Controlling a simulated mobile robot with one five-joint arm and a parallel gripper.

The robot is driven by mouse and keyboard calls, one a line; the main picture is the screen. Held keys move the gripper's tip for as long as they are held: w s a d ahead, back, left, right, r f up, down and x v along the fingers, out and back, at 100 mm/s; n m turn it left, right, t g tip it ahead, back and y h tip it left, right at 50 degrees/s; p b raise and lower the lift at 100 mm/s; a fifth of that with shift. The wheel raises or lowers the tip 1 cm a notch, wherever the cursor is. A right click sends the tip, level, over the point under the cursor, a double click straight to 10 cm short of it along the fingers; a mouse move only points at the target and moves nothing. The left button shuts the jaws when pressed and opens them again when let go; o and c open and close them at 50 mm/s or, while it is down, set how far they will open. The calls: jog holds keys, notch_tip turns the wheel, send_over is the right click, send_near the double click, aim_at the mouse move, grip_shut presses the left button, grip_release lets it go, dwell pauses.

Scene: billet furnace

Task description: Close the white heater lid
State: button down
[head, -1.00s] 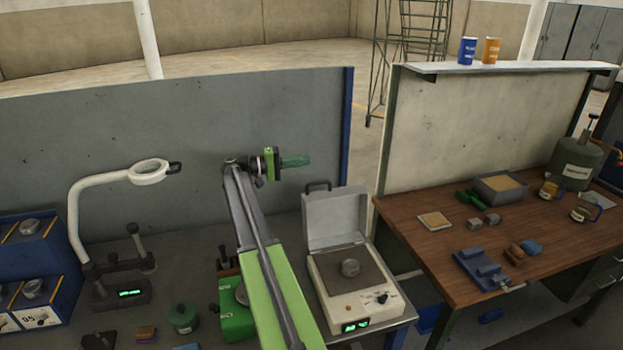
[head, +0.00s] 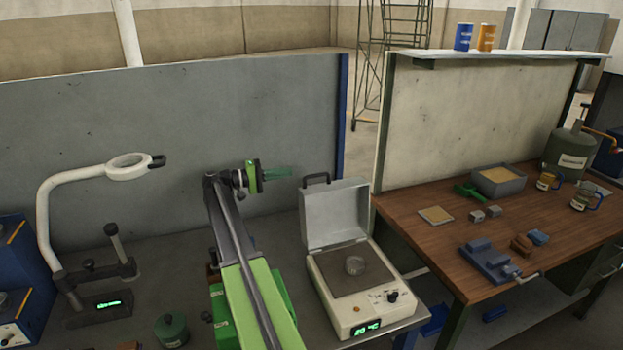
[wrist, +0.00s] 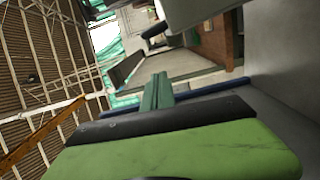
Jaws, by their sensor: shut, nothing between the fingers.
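The white heater (head: 345,317) stands on the grey bench in the head view, with a green readout on its front. Its white lid (head: 335,216) stands open at the back, tilted up, with a dark handle (head: 317,180) on its top edge. My gripper (head: 284,173) is shut and empty, with green fingers pointing right. It is left of the lid handle and at about its height, apart from it. In the wrist view, the shut green fingers (wrist: 158,92) show.
A white ring lamp (head: 130,167) and a dark stand are at the left. A green box is partly hidden behind my arm. A grey panel (head: 110,140) runs behind the bench. A wooden workbench (head: 420,220) with several small items is at the right.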

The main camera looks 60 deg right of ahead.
jog(key=s+d, duration=0.5)
jog(key=s, duration=0.5)
jog(key=shift+d, duration=0.4)
jog(key=shift+f, duration=0.1)
